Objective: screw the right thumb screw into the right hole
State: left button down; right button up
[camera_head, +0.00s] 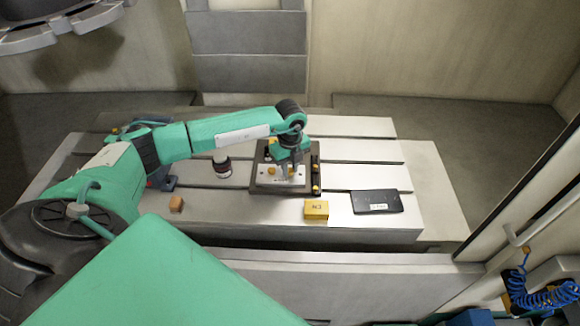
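The mould base (258,186) is a dark plate with a lighter plate on it, lying on the slotted table. My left gripper (289,177) points down over the lighter plate, its fingertips close to the plate's right part. A yellow thumb screw (271,171) shows to the left of the fingers. Another bit of yellow shows at the fingertips, too small to tell if it is gripped. A further yellow knob (316,189) sits on the dark strip at the right. The gripper covers the right hole's area. My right gripper is out of view.
A yellow block (316,210) stands in front of the base, and a black flat box (377,202) lies to its right. A dark-and-white cylinder (222,167) and a small brown block (176,204) are to the left. The slotted table (365,150) is clear at the back right.

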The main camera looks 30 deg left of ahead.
pick_arm(q)
jog(key=c, duration=2)
grip_release()
grip_shut()
